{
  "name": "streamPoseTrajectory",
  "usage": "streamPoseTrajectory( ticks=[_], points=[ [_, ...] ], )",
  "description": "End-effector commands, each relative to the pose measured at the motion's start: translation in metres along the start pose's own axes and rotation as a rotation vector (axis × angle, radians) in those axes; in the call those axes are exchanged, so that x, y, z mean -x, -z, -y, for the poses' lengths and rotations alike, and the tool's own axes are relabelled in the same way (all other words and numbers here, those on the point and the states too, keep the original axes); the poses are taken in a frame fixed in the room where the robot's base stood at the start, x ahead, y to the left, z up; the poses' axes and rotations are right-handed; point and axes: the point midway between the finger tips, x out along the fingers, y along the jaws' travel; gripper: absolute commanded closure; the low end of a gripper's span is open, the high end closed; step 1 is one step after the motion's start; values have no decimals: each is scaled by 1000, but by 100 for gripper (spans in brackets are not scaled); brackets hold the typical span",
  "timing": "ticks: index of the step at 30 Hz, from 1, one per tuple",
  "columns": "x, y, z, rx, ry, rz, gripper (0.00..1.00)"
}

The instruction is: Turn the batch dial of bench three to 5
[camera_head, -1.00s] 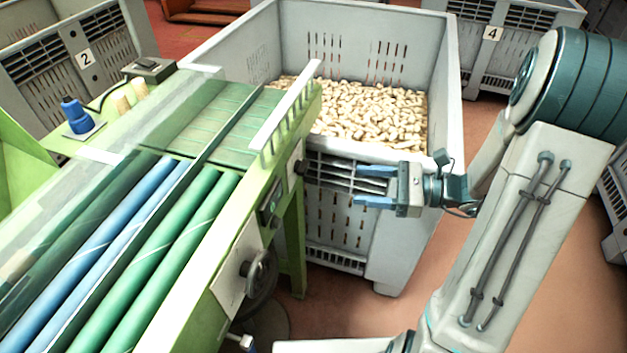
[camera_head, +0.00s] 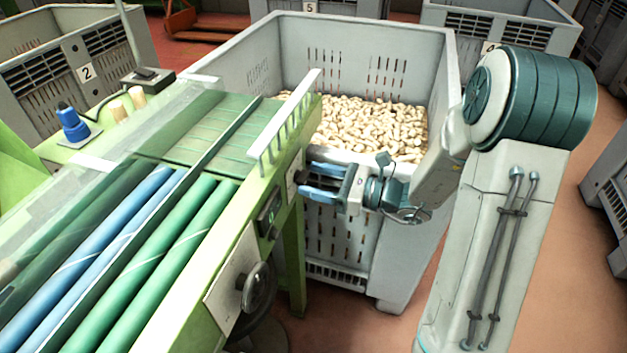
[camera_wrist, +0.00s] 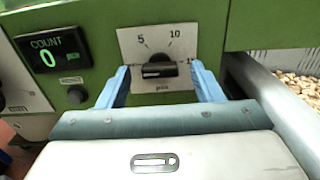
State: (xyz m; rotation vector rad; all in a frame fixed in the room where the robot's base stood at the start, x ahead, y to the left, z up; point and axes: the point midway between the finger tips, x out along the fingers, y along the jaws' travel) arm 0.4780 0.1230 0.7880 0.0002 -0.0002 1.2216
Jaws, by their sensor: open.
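The batch dial (camera_wrist: 160,70) is a dark knob with a bar-shaped grip on a white plate in the wrist view. Its bar lies about level, and I cannot tell for certain which end is the pointer. The plate (camera_wrist: 135,42) shows 5 at upper left, 10 at upper right, and a number at right partly hidden by a finger. My gripper (camera_wrist: 160,76) is open, with one blue finger on each side of the dial; contact is not clear. In the head view my gripper (camera_head: 306,180) reaches the side of the green bench (camera_head: 210,275).
A COUNT display (camera_wrist: 53,55) reading 0 and a black button (camera_wrist: 76,95) sit left of the dial. A grey crate (camera_head: 392,265) of corks stands close behind my gripper. A handwheel (camera_head: 258,288) juts from the bench side.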

Motion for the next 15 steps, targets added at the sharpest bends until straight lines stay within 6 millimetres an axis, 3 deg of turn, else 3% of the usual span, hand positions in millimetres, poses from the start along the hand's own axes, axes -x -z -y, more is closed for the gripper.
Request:
streamPoseTrajectory(
  ticks=[12,15],
  points=[
    [-9,0,0,0,-1,0,40],
    [-9,0,0,0,-1,0,68]
  ],
)
